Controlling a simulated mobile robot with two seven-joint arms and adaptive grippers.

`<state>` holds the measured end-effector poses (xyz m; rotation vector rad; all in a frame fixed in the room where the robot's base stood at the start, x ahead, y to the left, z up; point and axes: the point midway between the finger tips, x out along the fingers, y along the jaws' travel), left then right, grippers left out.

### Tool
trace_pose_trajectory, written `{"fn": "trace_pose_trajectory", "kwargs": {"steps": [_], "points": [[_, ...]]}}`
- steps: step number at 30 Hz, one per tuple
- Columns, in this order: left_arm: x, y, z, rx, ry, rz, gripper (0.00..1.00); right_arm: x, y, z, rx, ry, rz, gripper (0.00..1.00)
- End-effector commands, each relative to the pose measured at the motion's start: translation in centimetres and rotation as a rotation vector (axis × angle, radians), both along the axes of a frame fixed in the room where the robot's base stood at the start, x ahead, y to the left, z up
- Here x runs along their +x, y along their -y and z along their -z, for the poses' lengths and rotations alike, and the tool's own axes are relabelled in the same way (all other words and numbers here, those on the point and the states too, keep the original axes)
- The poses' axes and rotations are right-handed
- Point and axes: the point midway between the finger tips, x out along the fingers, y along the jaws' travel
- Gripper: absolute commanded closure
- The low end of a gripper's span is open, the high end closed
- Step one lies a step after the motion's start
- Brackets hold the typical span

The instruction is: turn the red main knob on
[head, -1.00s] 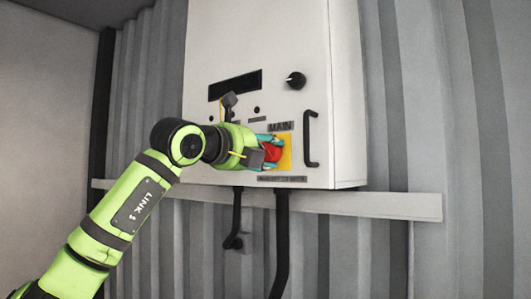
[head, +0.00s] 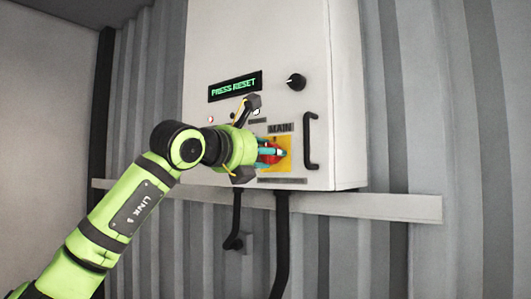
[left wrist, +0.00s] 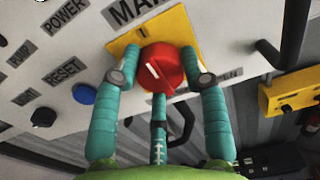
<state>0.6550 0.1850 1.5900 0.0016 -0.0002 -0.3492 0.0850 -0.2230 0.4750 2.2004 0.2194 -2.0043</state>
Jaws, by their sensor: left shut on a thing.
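The red main knob (head: 280,153) sits on a yellow plate (head: 288,141) at the lower right of the cabinet front, under the MAIN label. My left gripper (head: 271,152) reaches it from the left, with its teal fingers shut on it. In the left wrist view the round red knob (left wrist: 162,66) lies between two fingertips, one on each side, and a third finger comes up below it. A white line on its face runs at a slant. Part of the yellow plate (left wrist: 125,45) is hidden by the fingers. My right gripper is not in view.
The cabinet display (head: 235,87) reads PRESS RESET in green, and a small red lamp (head: 211,119) is lit. A blue button (left wrist: 83,94) is near the RESET label. A black handle (head: 311,140) stands out right of the knob. A black selector (head: 296,81) is above.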

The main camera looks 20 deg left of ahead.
Motion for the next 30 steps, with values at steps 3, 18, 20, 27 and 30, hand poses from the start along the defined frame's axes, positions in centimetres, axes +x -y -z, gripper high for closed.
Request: {"fn": "trace_pose_trajectory", "kwargs": {"steps": [3, 18, 20, 27, 30], "points": [[-0.08, -0.03, -0.25, 0.009, 0.011, 0.000, 0.89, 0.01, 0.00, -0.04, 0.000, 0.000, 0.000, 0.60], [-0.06, -0.03, -0.22, 0.013, 0.011, -0.001, 0.33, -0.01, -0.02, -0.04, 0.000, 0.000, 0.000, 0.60], [-0.05, -0.03, -0.18, 0.012, 0.010, 0.000, 0.33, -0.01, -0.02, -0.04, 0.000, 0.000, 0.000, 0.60], [-0.10, -0.05, -0.08, 0.012, 0.008, 0.000, 0.33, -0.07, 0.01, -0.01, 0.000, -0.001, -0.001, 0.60], [-0.65, -0.30, -0.12, 0.012, 0.008, 0.000, 0.33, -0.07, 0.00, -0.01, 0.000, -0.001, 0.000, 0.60]]}}
